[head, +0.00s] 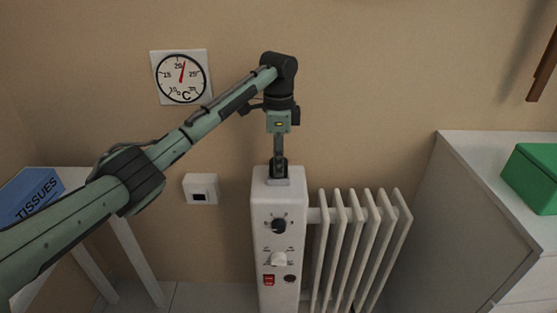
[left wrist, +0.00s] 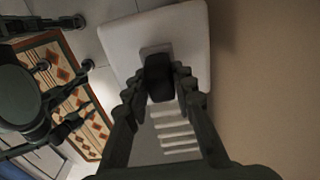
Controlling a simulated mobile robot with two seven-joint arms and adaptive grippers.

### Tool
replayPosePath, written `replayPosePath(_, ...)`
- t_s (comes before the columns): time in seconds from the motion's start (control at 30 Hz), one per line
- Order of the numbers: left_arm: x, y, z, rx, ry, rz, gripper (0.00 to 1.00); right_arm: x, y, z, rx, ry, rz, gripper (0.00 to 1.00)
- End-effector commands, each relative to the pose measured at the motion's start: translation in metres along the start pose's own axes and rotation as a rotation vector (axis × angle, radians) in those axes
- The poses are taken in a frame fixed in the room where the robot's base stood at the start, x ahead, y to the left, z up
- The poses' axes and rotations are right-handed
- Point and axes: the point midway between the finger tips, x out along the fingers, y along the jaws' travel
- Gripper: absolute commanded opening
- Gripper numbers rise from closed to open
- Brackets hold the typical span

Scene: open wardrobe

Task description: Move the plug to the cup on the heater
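The white heater (head: 279,213) stands against the wall, with a small grey cup (head: 279,181) on its top. The black plug (left wrist: 158,78) is upright at the cup, its lower end in or at the cup (left wrist: 156,48); how deep it sits I cannot tell. My left gripper (head: 278,160) points straight down over the heater top. In the left wrist view its two fingers (left wrist: 160,80) lie on both sides of the plug and look closed against it. In the head view the fingers partly hide the plug.
Heater ribs (head: 356,235) stand right of the control panel. A white cabinet with a green box (head: 537,178) is at right. A blue tissue box (head: 33,193) is on a white table at left. A thermometer (head: 181,77) and thermostat (head: 201,189) hang on the wall.

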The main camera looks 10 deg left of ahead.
Motion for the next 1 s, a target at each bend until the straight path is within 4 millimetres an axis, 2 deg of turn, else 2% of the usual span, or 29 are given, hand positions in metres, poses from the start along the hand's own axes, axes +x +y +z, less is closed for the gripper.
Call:
replayPosePath(0.03,0.002,0.001,0.0,0.0,-0.001,0.002,0.3,0.0,0.0,0.0,0.0,0.0,0.0,0.4)
replayPosePath(0.2,0.002,0.001,0.0,0.0,-0.001,0.003,0.49,0.0,0.0,0.0,0.0,0.0,0.0,0.4)
replayPosePath(0.57,-0.004,0.0,0.0,0.0,0.001,0.001,0.49,0.0,0.0,0.002,-0.001,-0.003,0.0,0.4)
replayPosePath(0.67,-0.017,0.0,-0.001,0.0,0.002,-0.001,0.49,0.0,0.0,0.002,-0.001,-0.002,0.0,0.4)
replayPosePath(1.0,-0.088,-0.001,0.0,-0.001,-0.001,-0.002,0.49,0.0,0.0,0.001,0.0,-0.001,0.0,0.4)
